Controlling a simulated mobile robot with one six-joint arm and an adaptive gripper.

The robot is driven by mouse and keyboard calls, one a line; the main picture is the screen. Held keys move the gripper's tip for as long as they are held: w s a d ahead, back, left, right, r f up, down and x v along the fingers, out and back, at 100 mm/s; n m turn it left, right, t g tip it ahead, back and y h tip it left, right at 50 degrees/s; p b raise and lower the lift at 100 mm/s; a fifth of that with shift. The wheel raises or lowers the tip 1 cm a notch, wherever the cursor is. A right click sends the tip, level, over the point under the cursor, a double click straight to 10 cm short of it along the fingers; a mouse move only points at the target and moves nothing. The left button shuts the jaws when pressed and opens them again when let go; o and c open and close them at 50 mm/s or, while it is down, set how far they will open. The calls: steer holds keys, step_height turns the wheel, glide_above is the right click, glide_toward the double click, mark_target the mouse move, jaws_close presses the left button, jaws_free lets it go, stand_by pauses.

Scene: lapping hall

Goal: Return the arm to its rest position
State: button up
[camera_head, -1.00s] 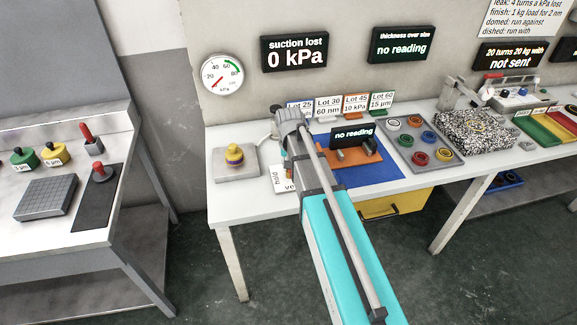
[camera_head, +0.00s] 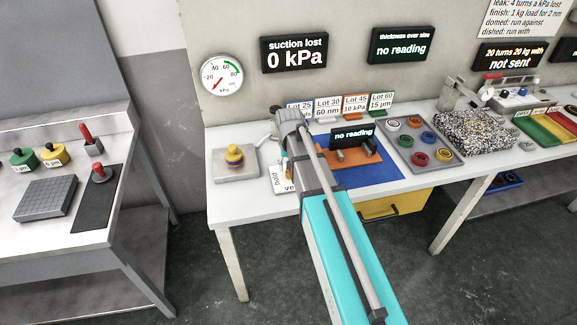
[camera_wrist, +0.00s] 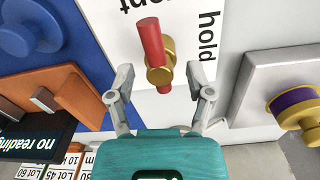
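My gripper (camera_wrist: 159,72) is open in the wrist view, its two fingers spread on either side of a small valve. The valve has a red lever (camera_wrist: 150,42) on a brass body (camera_wrist: 161,74). It stands on a white plate (camera_wrist: 113,22) lettered "hold", with a second word partly hidden. I cannot tell whether the fingers touch the valve. In the head view my arm (camera_head: 340,255) reaches forward over the white bench (camera_head: 255,205), and its wrist hides most of the gripper and the valve.
A grey block (camera_head: 221,164) with a purple and yellow knob (camera_head: 234,155) stands left of the plate. A blue mat (camera_head: 372,174) with an orange fixture (camera_head: 347,157) lies right. A tray of coloured rings (camera_head: 399,141) is farther right. The gauge (camera_head: 221,75) hangs on the wall.

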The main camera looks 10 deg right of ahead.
steer(key=shift+s, duration=0.15)
steer(key=s+r+p, duration=0.2)
steer(key=s, duration=0.6)
steer(key=s+r+n+p, duration=0.1)
steer(key=s+r+p, duration=0.1)
steer(key=s, duration=0.5)
steer(key=shift+s+a+r+n+p, duration=0.3)
steer(key=shift+s+r+p, duration=0.1)
steer(key=shift+d, duration=0.15)
stand_by(1.3)
